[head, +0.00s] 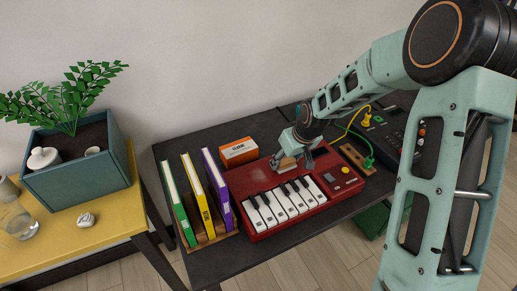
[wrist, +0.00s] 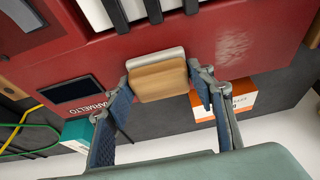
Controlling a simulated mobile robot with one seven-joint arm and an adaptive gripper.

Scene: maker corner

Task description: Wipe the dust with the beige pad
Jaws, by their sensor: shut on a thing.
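My gripper (head: 290,156) is over the back part of a red keyboard (head: 331,204), behind its keys. It is shut on the beige pad (head: 287,164), with one finger on each side. In the wrist view my gripper (wrist: 161,82) holds the pad (wrist: 158,78), a tan block with a paler layer, close to the red casing (wrist: 200,40). I cannot tell whether the pad touches the casing. A pale, streaky dust patch (wrist: 235,46) lies on the casing to the right of the pad, apart from it.
An orange and white box (head: 239,152) stands behind the keyboard. Books (head: 205,195) in a wooden rack stand to its left. A wooden strip (head: 356,158), yellow and green cables (head: 365,140) and a dark device (head: 392,135) are to its right. The black table (head: 250,265) is clear in front.

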